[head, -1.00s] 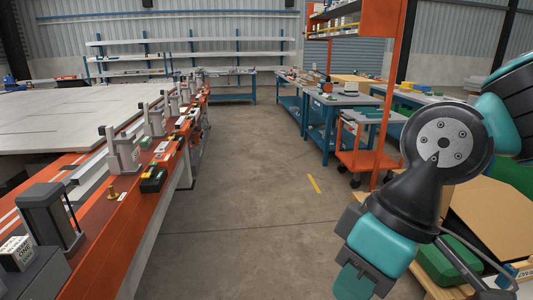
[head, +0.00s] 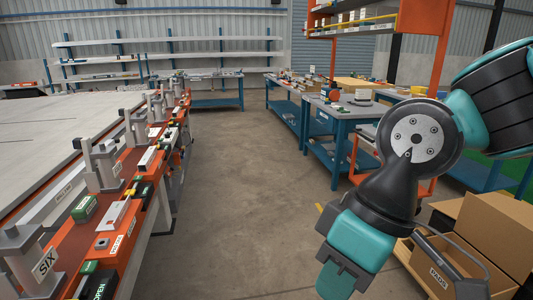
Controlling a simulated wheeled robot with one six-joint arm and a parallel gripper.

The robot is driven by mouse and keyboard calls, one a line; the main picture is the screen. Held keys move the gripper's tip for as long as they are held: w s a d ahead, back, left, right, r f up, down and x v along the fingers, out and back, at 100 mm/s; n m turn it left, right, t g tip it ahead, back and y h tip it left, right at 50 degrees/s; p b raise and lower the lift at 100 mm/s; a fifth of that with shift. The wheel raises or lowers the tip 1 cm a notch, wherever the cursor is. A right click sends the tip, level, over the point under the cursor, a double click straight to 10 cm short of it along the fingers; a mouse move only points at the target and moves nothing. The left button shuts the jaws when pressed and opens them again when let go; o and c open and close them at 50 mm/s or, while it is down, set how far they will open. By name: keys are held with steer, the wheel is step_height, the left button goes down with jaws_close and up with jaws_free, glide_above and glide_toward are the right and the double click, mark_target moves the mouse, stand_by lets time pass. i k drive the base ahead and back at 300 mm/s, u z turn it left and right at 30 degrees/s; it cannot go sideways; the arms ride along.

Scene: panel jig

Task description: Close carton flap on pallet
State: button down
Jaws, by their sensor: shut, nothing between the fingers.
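A brown carton (head: 490,232) stands at the lower right, partly cut off by the picture edge. A panel of it stands up at the back, and a lower front part bears a "PADS" label (head: 437,277). Its inside is partly hidden by my arm and a dark grey curved bar, so I cannot tell how each flap lies. The pallet under it is hardly visible. My gripper (head: 343,281) hangs at the bottom centre-right, left of the carton and apart from it. It is shut and empty.
A long orange jig bench (head: 120,222) with clamps and labelled blocks runs along the left. Blue workbenches (head: 335,135) and an orange rack post (head: 441,55) stand at the right. The concrete aisle (head: 235,200) between them is clear.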

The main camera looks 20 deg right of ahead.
mark_target(505, 242)
steer(key=i, duration=2.1)
steer(key=z, duration=2.8)
steer(key=i, duration=1.65)
steer(key=u, duration=0.05)
